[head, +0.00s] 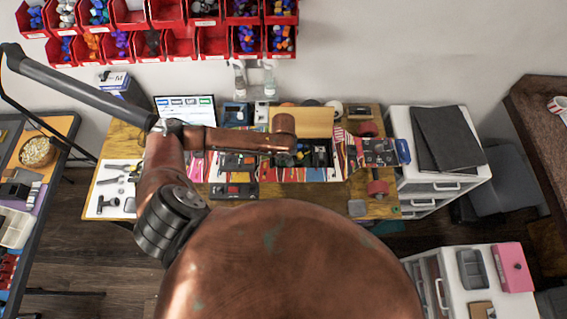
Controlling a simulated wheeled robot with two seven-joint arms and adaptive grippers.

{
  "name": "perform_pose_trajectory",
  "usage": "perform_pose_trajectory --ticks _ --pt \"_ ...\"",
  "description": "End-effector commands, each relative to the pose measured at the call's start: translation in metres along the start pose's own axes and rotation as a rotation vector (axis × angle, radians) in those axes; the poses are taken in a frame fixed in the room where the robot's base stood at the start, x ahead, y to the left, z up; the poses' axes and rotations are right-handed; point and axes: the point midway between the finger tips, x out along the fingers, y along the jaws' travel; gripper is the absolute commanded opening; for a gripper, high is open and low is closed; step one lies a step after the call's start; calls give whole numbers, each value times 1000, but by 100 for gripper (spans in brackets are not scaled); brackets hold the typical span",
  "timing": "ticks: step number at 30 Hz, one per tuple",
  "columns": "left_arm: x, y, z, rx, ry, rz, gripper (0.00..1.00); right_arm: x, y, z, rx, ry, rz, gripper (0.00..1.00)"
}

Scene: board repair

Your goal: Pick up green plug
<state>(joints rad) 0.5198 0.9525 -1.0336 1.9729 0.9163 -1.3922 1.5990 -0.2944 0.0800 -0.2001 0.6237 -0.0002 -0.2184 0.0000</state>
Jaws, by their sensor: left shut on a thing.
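My left gripper (285,159) is small and dark in the head view, below the end of my copper arm link. It is over the middle of the wooden workbench (125,142), at the dark parts there. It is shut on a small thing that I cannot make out. I cannot pick out the green plug with certainty at this size, and my wrist and gripper hide part of that spot. My right gripper is not in view.
Red bins (214,41) hang on the wall above the bench. A laptop (186,108) stands at the back left. A skateboard (379,152) lies to the right of the gripper. White drawers (470,182) stand to the right. A desk lamp arm (80,87) reaches in from the left.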

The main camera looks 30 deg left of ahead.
Motion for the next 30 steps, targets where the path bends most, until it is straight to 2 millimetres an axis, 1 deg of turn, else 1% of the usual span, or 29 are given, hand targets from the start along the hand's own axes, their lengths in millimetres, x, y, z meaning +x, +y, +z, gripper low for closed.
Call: perform_pose_trajectory --ticks 5,8,11,17,18,24,26,27,30 --pt "-15 0 0 0 0 1 0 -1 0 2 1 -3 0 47" --pt "-31 0 -1 0 3 1 0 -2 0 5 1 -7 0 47" --pt "-45 -5 12 3 0 2 0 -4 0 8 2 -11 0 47" --pt "-81 -18 39 4 1 1 0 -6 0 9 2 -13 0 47" --pt "-90 -21 46 4 2 2 0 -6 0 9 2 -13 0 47" --pt "-113 -44 98 4 -2 -1 0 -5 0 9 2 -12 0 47" --pt "-119 -50 110 3 -1 0 0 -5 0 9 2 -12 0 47" --pt "-124 -51 114 0 -3 -2 0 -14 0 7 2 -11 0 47" --pt "-128 -53 119 -1 -2 -1 0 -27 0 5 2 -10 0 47"
